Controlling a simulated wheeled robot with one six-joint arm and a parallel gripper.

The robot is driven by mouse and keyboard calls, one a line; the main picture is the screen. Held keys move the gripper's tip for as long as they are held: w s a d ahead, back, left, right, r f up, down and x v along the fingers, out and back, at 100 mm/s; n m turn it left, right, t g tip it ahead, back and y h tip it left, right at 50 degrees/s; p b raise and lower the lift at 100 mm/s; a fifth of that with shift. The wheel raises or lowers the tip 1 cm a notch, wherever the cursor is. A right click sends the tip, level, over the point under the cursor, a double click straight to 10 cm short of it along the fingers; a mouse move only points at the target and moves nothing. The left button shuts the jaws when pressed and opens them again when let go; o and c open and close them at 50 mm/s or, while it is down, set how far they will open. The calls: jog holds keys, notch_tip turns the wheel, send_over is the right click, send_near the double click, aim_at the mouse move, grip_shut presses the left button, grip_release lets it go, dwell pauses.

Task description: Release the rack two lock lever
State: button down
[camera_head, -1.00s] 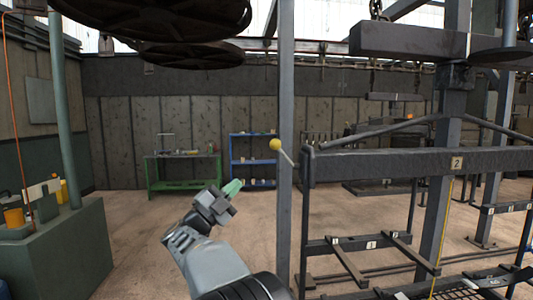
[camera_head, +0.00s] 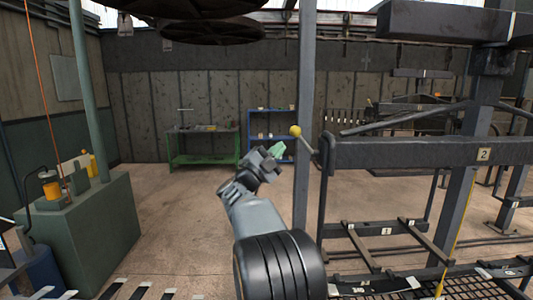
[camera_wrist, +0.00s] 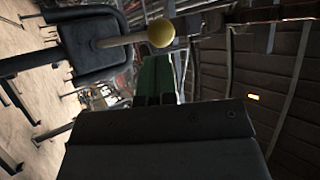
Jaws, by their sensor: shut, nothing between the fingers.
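The lock lever is a thin rod with a yellow ball knob (camera_head: 295,131), at the left end of the dark beam of rack two, marked by a "2" plate (camera_head: 483,154). In the wrist view the knob (camera_wrist: 161,33) and its pale rod (camera_wrist: 122,41) lie just beyond the fingertips. My gripper (camera_head: 279,149) has green fingers, shut and empty, just left of and slightly below the knob in the head view. In the wrist view the shut fingers (camera_wrist: 157,78) point toward the knob. I cannot tell whether they touch it.
A grey upright post (camera_head: 304,90) stands right by the lever. A green workbench (camera_head: 203,146) and a blue shelf (camera_head: 267,115) are at the back wall. A green cabinet (camera_head: 85,235) stands at left. The floor between is open.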

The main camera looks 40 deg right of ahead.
aim_at(292, 135)
jog(key=shift+p+x, duration=0.95)
jog(key=shift+x, duration=1)
jog(key=shift+s, duration=0.1)
